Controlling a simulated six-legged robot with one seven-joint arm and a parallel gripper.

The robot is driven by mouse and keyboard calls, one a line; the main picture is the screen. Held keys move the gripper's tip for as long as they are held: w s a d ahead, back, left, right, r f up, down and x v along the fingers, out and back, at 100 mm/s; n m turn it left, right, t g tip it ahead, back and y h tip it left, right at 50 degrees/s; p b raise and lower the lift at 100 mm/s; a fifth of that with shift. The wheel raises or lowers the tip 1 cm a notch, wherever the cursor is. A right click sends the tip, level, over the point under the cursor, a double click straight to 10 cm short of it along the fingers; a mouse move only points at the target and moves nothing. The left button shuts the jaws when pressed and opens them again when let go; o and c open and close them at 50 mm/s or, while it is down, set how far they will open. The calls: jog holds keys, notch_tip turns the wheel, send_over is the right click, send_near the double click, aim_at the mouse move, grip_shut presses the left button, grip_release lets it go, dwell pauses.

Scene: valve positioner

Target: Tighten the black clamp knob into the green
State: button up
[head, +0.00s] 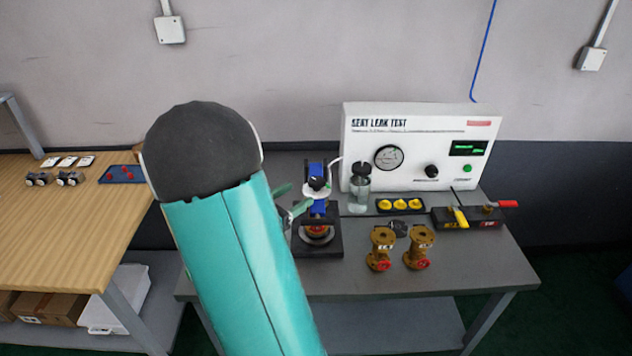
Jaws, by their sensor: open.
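The black clamp knob (317,183) sits on a blue clamp frame (317,166) at the back middle of the grey bench. A pale dial plate lies around the knob; its green part is too small to make out. My gripper (299,197) shows as pale green fingers just left of the knob. It is open and nothing shows between the fingers. I cannot tell whether a finger touches the knob. My teal arm hides most of the gripper.
A white leak test panel (412,150) stands behind right, with a glass jar (359,191) close to the clamp. A wooden table (85,222) stands left.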

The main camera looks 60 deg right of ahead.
aim_at(310, 185)
jog(key=x, duration=0.8)
jog(key=shift+s+d, duration=0.1)
jog(key=shift+d, duration=0.1)
jog(key=shift+c, duration=0.4)
jog(key=c, duration=0.9)
jog(key=shift+m+g, duration=0.3)
jog(key=shift+g, duration=0.2)
